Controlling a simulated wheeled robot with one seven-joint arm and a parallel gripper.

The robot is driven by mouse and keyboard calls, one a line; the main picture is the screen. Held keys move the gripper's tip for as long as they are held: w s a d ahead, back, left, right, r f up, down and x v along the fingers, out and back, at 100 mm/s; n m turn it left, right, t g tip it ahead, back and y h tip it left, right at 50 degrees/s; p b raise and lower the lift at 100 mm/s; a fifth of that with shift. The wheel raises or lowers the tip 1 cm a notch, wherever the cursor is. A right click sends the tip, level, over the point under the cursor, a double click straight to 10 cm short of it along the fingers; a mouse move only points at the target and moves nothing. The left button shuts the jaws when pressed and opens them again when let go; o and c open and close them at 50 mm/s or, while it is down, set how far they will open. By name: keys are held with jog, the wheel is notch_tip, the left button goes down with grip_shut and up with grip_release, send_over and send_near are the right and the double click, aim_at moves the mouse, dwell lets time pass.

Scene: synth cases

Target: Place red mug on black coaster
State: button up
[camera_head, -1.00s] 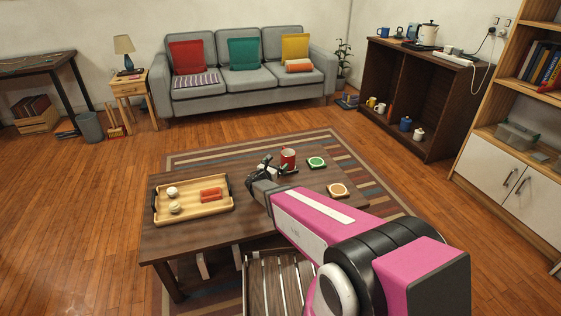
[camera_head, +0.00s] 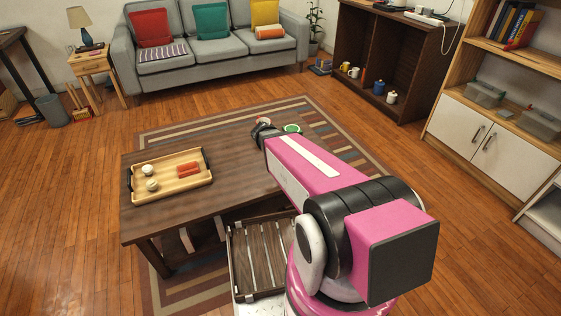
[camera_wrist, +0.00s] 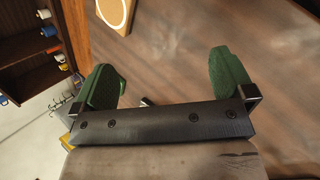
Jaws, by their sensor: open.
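I cannot make out the black coaster in either current view; my arm covers part of the table.
A tan-rimmed coaster (camera_wrist: 115,12) shows at the top of the wrist view. A wooden tray (camera_head: 194,184) with a red block and pale balls sits on the left of the coffee table (camera_head: 225,205).

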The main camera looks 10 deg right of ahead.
jog(key=s+a+r+m+g+y, duration=0.1)
jog(key=s+a+r+m+y, duration=0.2)
jog(key=s+m+y, duration=0.3)
jog(key=shift+s+a+r+m+g+y, duration=0.3)
jog(key=shift+s+a+m+y, duration=0.1)
jog(key=shift+s+m, duration=0.55)
dwell(0.4)
